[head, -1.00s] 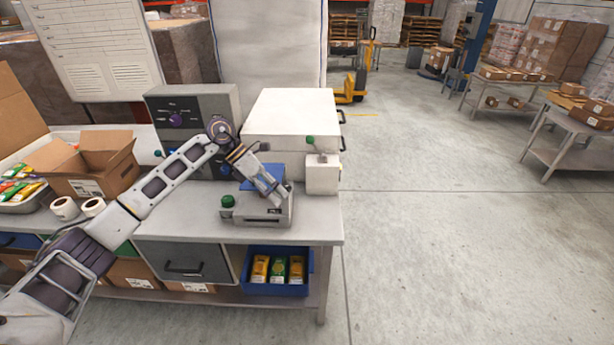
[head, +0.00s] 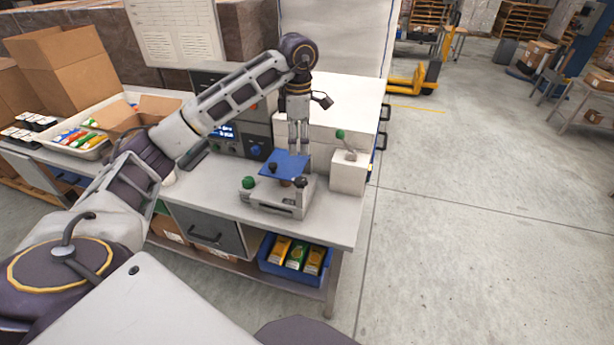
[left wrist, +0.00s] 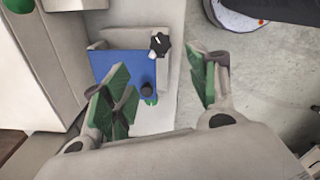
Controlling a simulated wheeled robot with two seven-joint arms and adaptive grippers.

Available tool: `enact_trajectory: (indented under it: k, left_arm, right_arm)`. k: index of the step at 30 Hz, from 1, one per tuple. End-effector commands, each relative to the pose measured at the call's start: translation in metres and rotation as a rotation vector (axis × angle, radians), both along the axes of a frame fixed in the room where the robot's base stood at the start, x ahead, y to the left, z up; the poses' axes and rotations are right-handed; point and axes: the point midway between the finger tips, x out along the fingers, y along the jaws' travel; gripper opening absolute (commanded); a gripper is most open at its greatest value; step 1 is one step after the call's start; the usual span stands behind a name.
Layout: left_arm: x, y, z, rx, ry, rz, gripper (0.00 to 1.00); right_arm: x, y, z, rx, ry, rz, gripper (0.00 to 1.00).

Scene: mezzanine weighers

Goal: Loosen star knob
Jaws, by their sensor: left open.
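A grey fixture (head: 268,197) with a tilted blue plate (head: 285,163) stands on the bench. A black lobed knob (head: 301,181) sits at its right front; it appears to be the star knob (left wrist: 160,44) in the left wrist view. A smaller black knob (head: 272,168) is at the plate's left edge, and a green knob (head: 248,182) is at the fixture's left end. My left gripper (head: 298,148) points down just behind the plate. Its green-padded fingers (left wrist: 165,95) are wide apart and empty, with the star knob beyond them. My right gripper is out of view.
A white box with a green-tipped lever (head: 349,172) stands right of the fixture, before a white cabinet (head: 345,100). A grey control panel (head: 255,125) is behind left. A blue bin (head: 268,268) sits below. Open floor lies right.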

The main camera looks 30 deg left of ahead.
Motion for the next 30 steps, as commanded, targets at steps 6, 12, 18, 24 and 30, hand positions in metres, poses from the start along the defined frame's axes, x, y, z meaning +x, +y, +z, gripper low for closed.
enact_trajectory:
  k: [6,12,18,24,30]
  left_arm:
    - [0.0,0.0,-0.001,-0.001,0.0,0.0,0.59]
    - [0.0,0.0,-0.004,-0.002,0.002,0.0,0.59]
    - [0.0,0.0,-0.015,-0.002,0.002,0.001,0.59]
    - [0.0,0.0,-0.034,-0.002,0.003,0.001,0.59]
    - [-0.001,0.0,-0.057,-0.002,0.003,0.0,0.59]
  right_arm:
    - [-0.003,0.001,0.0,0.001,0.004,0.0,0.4]
    - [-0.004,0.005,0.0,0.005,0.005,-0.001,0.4]
    - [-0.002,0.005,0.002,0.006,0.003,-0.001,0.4]
    - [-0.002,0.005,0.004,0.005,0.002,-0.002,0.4]
    - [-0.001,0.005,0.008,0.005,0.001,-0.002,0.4]
